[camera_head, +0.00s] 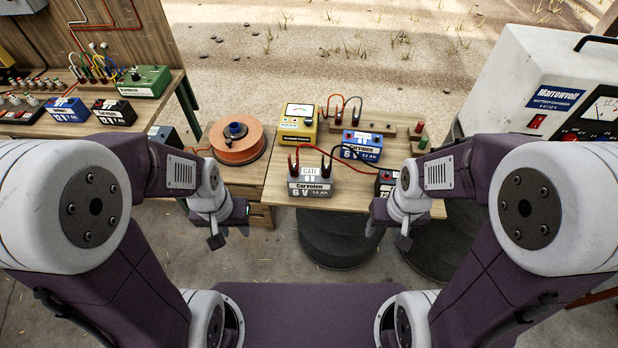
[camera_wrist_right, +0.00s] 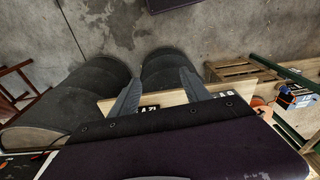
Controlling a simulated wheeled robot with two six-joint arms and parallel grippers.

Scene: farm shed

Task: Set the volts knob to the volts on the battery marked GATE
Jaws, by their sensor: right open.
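The battery marked GATE (camera_head: 310,187) is grey with a black front label reading Corvolen, 6 V. A white charger marked Marrowvolt (camera_head: 520,85), with a red switch (camera_head: 537,122) and a dial meter (camera_head: 603,108), is at the right. I cannot make out a volts knob; my right arm hides the lower front. My left gripper (camera_head: 217,241) hangs empty, left of the GATE battery; its jaws are unclear. My right gripper (camera_head: 404,242) is open and empty, and shows in the wrist view (camera_wrist_right: 160,90).
A blue battery (camera_head: 361,147), a yellow meter (camera_head: 298,123) and a small black battery (camera_head: 386,184) share the middle table. An orange cable reel (camera_head: 238,143) stands to their left. Several batteries and a green box (camera_head: 144,82) are on the left bench. Dark round tyre-like supports (camera_head: 338,238) are underneath.

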